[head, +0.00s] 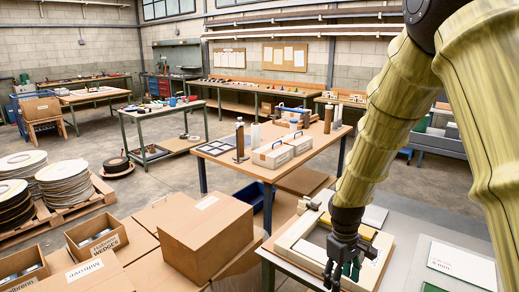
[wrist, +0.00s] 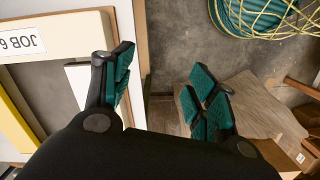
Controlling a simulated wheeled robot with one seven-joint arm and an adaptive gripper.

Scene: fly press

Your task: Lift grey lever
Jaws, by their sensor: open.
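A cream frame (head: 290,240) lies on the pale table at the lower right, partly hidden by my gripper. In the wrist view the frame (wrist: 70,28) is at upper left, with a white "JOB 6" label. A small grey part (head: 310,203) sits at the frame's far left corner; I cannot tell whether it is the grey lever. No lever shows clearly in the wrist view. My gripper (head: 343,276) hangs over the frame's near side, fingers down. In the wrist view its green-padded fingers (wrist: 165,75) are spread apart with nothing between them.
Stacked cardboard boxes (head: 207,235) stand left of the pale table. A wooden table (head: 300,160) with white boxes is behind it. White sheets (head: 462,264) lie at right. The wrist view shows a green coil in yellow netting (wrist: 262,15) on the floor.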

